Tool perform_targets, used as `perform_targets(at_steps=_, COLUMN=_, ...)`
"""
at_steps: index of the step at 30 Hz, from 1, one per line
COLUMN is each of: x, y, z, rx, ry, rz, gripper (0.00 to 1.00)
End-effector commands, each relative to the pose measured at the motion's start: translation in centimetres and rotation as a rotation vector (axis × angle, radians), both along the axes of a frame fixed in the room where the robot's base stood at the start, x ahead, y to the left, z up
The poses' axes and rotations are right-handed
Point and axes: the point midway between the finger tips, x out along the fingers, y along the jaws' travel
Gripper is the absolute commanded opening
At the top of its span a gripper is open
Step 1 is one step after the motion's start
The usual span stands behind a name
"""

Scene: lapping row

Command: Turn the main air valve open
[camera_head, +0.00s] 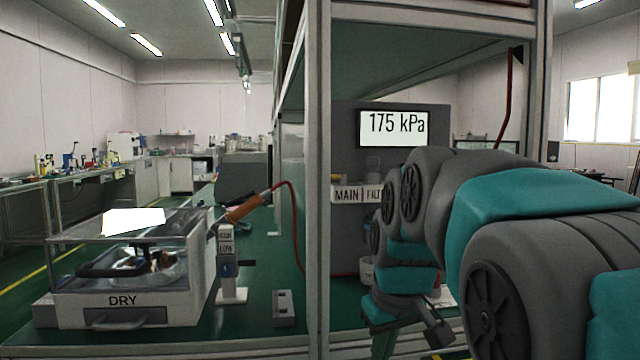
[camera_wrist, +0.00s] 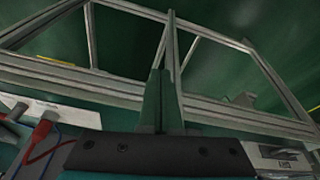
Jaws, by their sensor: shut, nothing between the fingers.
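The main air valve itself is not clearly visible in the head view. A white label reading MAIN (camera_head: 347,195) is on the grey panel (camera_head: 345,150) below a pressure display (camera_head: 393,128) showing 175 kPa. My arm covers the area right of and below the label. My gripper shows in the wrist view (camera_wrist: 161,78), its dark fingers shut together and empty, over metal frame bars and green floor. A red part (camera_wrist: 42,129) with red and blue lines sits on a white plate at the left of the wrist view. I cannot tell whether it is the valve.
A metal frame post (camera_head: 318,180) stands just left of the panel. A DRY box (camera_head: 180,310), a small lever stand (camera_head: 232,265) and a grey block (camera_head: 284,308) are on the green bench at left. A red hose (camera_head: 297,225) hangs by the post.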

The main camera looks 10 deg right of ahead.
Motion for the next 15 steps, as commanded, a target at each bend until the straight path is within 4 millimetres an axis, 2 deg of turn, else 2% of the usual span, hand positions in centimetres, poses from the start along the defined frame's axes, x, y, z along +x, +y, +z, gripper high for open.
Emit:
perform_targets(at_steps=1, x=2.0, y=-0.4, z=1.0, rx=-0.009, ry=-0.041, rz=0.018, gripper=0.00)
perform_targets(at_steps=6, x=7.2, y=-1.2, z=5.7, rx=-0.055, ry=-0.167, rz=0.105, gripper=0.00)
perform_targets(at_steps=15, x=14.4, y=-2.0, z=13.6, rx=-0.182, ry=-0.382, rz=0.282, gripper=0.00)
